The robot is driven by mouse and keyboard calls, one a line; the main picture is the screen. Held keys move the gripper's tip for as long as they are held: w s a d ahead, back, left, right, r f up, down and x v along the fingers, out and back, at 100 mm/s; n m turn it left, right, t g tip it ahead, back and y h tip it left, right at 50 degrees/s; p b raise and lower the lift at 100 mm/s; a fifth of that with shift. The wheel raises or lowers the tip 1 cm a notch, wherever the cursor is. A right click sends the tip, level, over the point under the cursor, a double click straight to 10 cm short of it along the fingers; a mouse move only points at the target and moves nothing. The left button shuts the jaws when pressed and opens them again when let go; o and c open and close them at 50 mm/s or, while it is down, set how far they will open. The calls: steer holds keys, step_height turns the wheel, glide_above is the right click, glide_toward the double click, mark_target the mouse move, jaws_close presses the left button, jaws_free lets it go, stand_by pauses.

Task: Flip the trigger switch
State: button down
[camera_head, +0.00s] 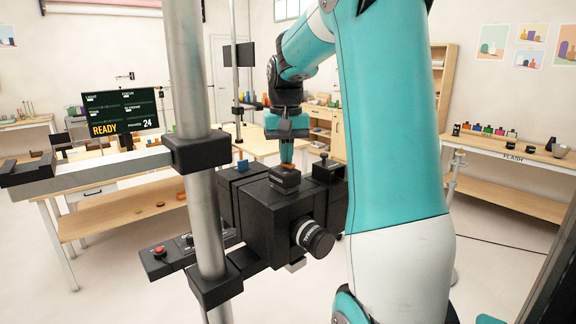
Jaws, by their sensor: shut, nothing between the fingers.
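A black camera-like box (270,215) is mounted on the metal pole in the middle, with a round lens-like part (315,239) on its front. My gripper (287,163) points down just above the box's top, its fingers shut and empty. A small orange part shows at its tip; I cannot tell whether they touch. A black control box (165,262) at lower left carries a red button (160,251) and small controls (188,240), partly hidden by the pole. A blue piece (242,165) and a black knob (324,160) sit on the box's top. I cannot tell which part is the trigger switch.
The metal pole (181,75) with black clamps (199,150) stands in front at left. A screen (120,112) reads READY and 24. A shelf table marked FLASH (520,160) is at right. Benches stand behind at left. The floor at lower right is mostly clear.

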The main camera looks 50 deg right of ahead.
steer(key=shift+r+p, duration=3.2)
steer(key=shift+r, duration=0.3)
steer(key=shift+f, duration=0.2)
